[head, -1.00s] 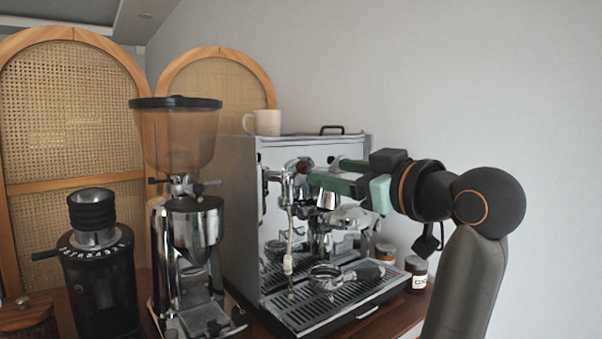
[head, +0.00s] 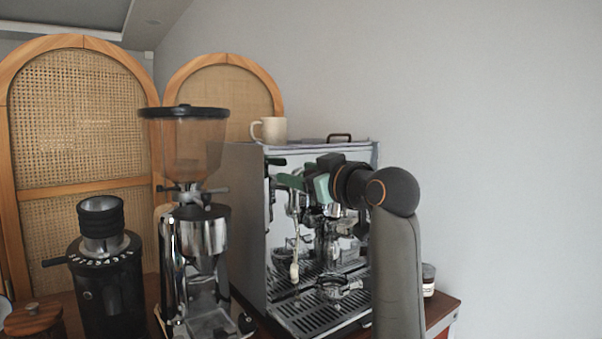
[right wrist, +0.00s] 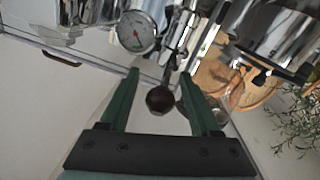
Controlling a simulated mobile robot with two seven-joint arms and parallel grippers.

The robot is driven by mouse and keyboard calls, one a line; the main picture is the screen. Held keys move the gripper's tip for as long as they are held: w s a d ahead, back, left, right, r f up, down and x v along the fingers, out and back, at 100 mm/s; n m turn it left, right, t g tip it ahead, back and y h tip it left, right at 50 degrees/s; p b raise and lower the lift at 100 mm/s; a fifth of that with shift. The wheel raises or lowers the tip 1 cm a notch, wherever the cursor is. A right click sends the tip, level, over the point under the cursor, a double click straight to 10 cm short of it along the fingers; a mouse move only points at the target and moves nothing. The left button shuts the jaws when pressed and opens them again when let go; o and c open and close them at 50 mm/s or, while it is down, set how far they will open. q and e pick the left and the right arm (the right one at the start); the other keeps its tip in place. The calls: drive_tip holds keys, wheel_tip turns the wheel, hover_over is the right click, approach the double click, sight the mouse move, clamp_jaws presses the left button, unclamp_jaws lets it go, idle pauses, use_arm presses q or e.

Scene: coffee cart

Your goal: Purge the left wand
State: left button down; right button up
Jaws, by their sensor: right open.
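The espresso machine (head: 240,205) stands on the cart, its polished front facing right. Its left wand (head: 294,250) hangs down at the left of that front, with a pale section near its lower end, above the drip tray (head: 318,318). My right gripper (head: 286,182) reaches in from the right to the top of this wand. In the right wrist view its green fingers (right wrist: 160,82) are open, one on each side of a round dark knob (right wrist: 159,99). Contact with the knob cannot be told. In the head view the gripper hides the knob. My left gripper is not in view.
A grinder (head: 193,235) with a large hopper stands close left of the machine, and a smaller black grinder (head: 105,275) farther left. A portafilter (head: 335,287) is over the drip tray. A mug (head: 269,130) sits on top. A pressure gauge (right wrist: 136,31) is near my fingers.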

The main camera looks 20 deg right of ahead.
clamp_jaws()
idle(0.5)
